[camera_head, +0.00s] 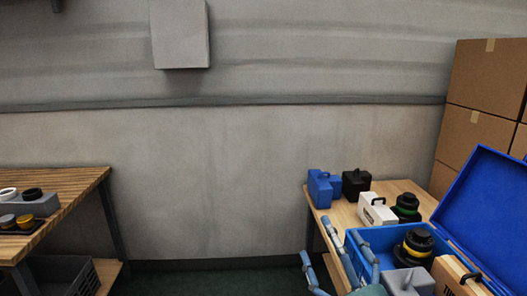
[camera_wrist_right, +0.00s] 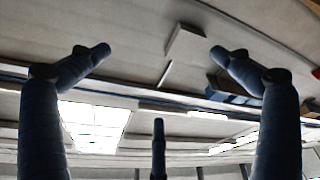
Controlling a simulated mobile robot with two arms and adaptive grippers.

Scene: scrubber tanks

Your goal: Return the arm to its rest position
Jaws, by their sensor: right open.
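My right gripper (camera_head: 338,258) shows at the lower right of the head view, its blue-grey fingers spread apart and pointing up. It is in front of the left edge of the right table, beside the open blue case, and nothing is between its fingers. In the right wrist view my right gripper (camera_wrist_right: 157,58) also shows open and empty, with its fingers reaching up against the wall and ceiling. My left gripper is not in view.
The right table (camera_head: 405,187) bears several blue, black and white cases. An open blue case (camera_head: 476,200) holds a black-and-yellow round part (camera_head: 418,243). Cardboard boxes (camera_head: 483,75) are stacked behind. A wooden bench (camera_head: 70,182) stands left. Floor between the tables is clear.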

